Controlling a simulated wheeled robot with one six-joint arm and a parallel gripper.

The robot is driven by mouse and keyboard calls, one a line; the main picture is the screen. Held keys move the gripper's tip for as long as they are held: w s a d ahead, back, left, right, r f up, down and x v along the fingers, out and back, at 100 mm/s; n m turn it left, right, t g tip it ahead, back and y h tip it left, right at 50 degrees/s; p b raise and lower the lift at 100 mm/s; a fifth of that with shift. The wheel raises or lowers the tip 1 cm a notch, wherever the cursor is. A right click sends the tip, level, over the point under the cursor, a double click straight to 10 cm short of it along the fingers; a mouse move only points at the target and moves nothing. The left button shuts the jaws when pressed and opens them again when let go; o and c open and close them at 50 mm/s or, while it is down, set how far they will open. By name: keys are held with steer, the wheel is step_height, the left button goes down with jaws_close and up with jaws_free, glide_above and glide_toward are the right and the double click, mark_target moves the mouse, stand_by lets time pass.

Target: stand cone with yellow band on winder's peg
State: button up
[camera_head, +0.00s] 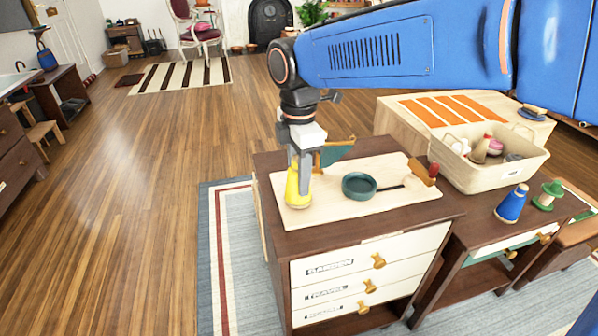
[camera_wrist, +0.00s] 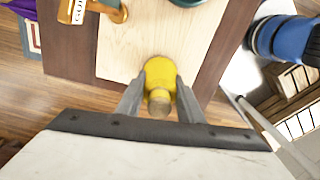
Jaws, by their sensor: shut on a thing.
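The cone with the yellow band (camera_head: 297,190) is upright at the left front of a pale wooden board (camera_head: 415,198). My gripper (camera_head: 300,172) points down and is shut on its upper part. In the wrist view the yellow cone (camera_wrist: 160,72) sits between both fingers (camera_wrist: 160,100), its brownish tip toward the camera. I cannot tell whether its base touches the board. Which part is the winder's peg is unclear.
A teal triangular piece with a wooden post (camera_head: 335,153) stands behind the gripper. A cream bin (camera_head: 483,172) with several items stands right. A blue cone (camera_head: 511,204) and a green spool-like piece (camera_head: 547,195) stand on the right-hand table. The board's front is clear.

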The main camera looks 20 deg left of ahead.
steer(key=shift+f, duration=0.2)
steer(key=o, duration=1.2)
steer(key=shift+c, duration=0.2)
step_height(320, 180, up, 17)
steer(key=shift+r, duration=0.2)
